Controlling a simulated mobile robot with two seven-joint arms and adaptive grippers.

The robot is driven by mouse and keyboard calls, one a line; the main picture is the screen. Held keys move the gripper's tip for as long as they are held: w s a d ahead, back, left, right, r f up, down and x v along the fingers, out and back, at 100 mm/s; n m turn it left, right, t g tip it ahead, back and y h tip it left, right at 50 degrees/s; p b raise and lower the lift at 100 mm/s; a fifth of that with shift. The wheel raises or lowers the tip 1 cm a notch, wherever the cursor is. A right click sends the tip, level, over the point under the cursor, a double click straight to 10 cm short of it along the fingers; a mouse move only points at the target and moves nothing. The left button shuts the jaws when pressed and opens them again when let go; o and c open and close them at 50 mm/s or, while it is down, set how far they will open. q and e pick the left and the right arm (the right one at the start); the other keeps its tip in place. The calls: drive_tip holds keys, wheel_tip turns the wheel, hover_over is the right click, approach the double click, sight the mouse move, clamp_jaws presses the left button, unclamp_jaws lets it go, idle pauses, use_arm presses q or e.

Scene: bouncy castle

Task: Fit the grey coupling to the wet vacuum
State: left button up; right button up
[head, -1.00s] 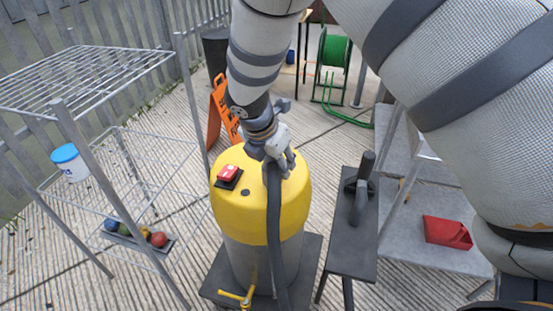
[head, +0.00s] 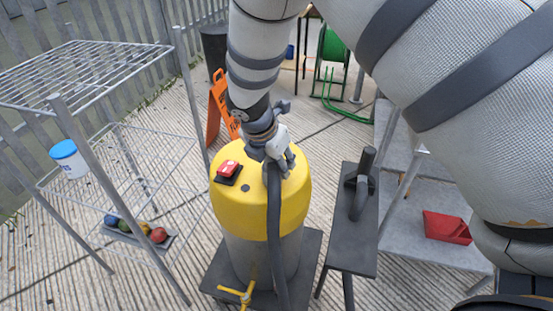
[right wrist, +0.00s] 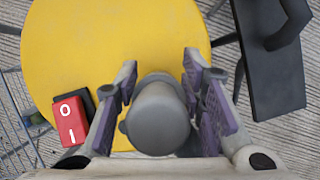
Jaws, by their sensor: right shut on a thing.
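The wet vacuum (head: 262,205) has a yellow lid with a red switch and a grey lower tank. It stands upright on a dark base. My right gripper (head: 277,163) is over the right side of the lid, shut on the grey coupling (right wrist: 158,118). In the right wrist view the coupling's rounded end sits between the two purple-padded fingers, over the yellow lid. A dark hose (head: 274,230) runs from the gripper down the front of the vacuum. The fingers hide the coupling's underside, so I cannot tell whether it is seated in the lid. My left gripper is out of view.
A dark narrow bench (head: 350,245) with a grey handled tool (head: 361,190) stands close on the right. A wire rack (head: 85,75) stands left. An orange sign (head: 222,105) is behind. Grey steps hold a red scoop (head: 447,227).

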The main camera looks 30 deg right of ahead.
drive_tip(key=shift+f, duration=0.55)
drive_tip(key=o, duration=1.2)
drive_tip(key=shift+c, duration=0.2)
